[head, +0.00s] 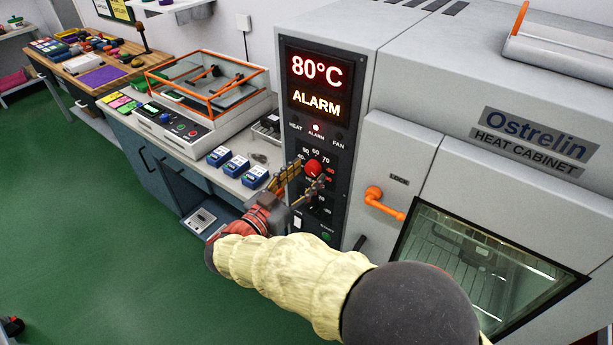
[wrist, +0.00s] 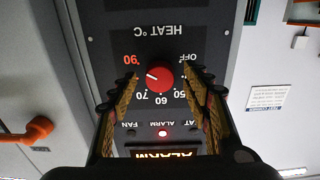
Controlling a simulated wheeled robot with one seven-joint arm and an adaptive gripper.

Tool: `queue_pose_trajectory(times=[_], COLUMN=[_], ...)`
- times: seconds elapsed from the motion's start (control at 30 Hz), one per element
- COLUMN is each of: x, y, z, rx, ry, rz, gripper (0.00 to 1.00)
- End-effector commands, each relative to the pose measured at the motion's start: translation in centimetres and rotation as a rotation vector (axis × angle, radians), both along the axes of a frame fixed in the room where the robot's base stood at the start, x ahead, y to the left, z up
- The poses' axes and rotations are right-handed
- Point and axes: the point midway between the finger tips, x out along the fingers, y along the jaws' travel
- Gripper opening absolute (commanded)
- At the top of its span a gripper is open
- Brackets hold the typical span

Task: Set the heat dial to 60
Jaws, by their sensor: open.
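The red heat dial (wrist: 159,77) sits on the dark control panel, which appears upside down in the wrist view. Its white mark points left and slightly up there, toward the orange 90 side and away from the 60 below it. In the head view, the dial (head: 313,168) shows beyond my gripper (head: 307,179). My gripper (wrist: 163,78) is open, with one patterned finger on each side of the dial; I cannot tell whether either touches it. The left finger covers part of the scale. The display (head: 316,83) reads 80°C and ALARM.
The heat cabinet (head: 470,115) has an orange door handle (head: 384,203) right of the panel. A red alarm lamp (wrist: 162,133) is lit near the dial. A bench with blue boxes (head: 237,165) and an orange-framed machine (head: 205,95) stands left.

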Motion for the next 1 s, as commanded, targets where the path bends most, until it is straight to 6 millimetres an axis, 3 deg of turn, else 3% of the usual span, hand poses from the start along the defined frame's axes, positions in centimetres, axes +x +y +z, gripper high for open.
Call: queue_pose_trajectory(times=[0.37,1.0], x=[0.53,0.52], y=[-0.41,-0.39], z=[0.03,0.00], rx=[-0.001,-0.001], ry=[0.001,0.001], rz=[0.000,0.001], gripper=[0.48,0.12])
